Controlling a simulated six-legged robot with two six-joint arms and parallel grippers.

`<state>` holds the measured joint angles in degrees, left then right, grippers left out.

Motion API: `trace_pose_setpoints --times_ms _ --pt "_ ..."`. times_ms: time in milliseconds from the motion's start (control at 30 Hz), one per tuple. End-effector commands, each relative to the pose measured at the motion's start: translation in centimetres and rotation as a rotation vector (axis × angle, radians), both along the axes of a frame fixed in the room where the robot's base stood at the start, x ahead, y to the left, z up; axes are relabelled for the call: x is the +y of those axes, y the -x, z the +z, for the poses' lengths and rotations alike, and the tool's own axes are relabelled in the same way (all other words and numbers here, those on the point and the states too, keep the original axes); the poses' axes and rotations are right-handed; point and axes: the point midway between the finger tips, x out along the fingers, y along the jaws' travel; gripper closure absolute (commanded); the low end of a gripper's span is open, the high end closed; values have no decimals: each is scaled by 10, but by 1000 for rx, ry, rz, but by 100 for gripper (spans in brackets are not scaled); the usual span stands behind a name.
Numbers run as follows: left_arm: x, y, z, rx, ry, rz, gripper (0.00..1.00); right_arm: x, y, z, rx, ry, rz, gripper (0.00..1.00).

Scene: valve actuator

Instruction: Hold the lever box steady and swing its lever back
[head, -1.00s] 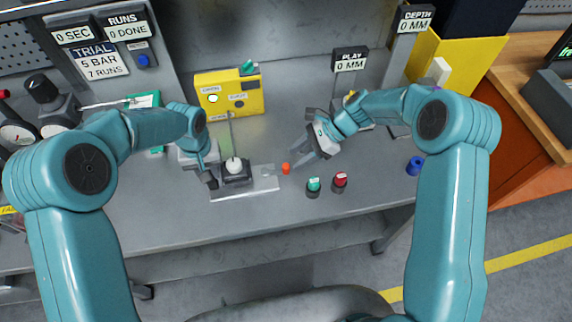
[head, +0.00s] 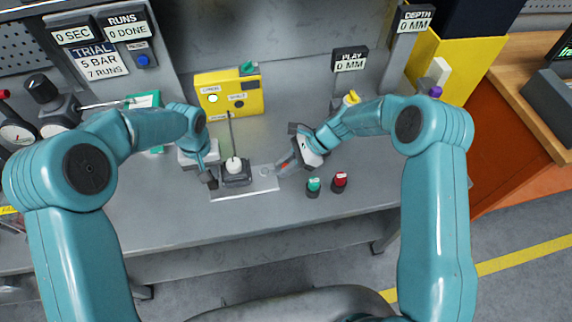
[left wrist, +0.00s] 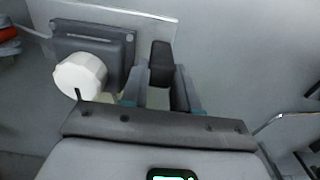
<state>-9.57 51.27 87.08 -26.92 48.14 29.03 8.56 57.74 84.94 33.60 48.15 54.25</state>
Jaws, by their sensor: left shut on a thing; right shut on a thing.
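The lever box (head: 236,180) is a dark box with a white knob (head: 233,164), on a pale plate (head: 248,194) on the bench. It also shows in the left wrist view (left wrist: 122,48). My left gripper (head: 208,178) is shut on a dark block (left wrist: 161,60) at the box's left side; I take this as part of the box. My right gripper (head: 281,169) is shut at the lever's outer end, right of the box. It hides most of the lever and its orange tip in the head view; a bit of orange-red (left wrist: 8,34) shows in the left wrist view.
A green button (head: 314,184) and a red button (head: 340,180) stand close to the right of my right gripper. A yellow panel (head: 229,97) stands behind the box. A thin rod (head: 230,131) rises behind the knob. The front bench strip is clear.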

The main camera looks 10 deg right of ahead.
Motion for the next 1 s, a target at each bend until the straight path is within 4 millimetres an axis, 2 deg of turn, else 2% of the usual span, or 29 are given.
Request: trace_pose_setpoints --times_ms 33,167,500,867,900,933,967,1000 --pt "-1 5 -6 17 -2 -2 100 1 0 -1 -1 -1 1 100" --pt "-1 5 -6 17 -2 -2 100 1 1 0 0 -3 -10 100" --pt "-1 5 -5 16 -1 -2 100 7 14 1 0 -7 -235 100" --pt "-2 5 -5 15 -1 -3 100 8 16 0 1 -3 -258 100" --pt "-2 5 -5 15 -1 -3 100 8 16 0 1 -4 -258 68" --pt "-2 5 -5 15 0 -3 100 8 16 0 1 -4 -258 58" --pt "-2 5 -5 15 0 -3 100 8 16 0 1 -3 -258 53" --pt "-2 5 -5 15 0 -3 100 8 16 0 1 -3 -258 53"
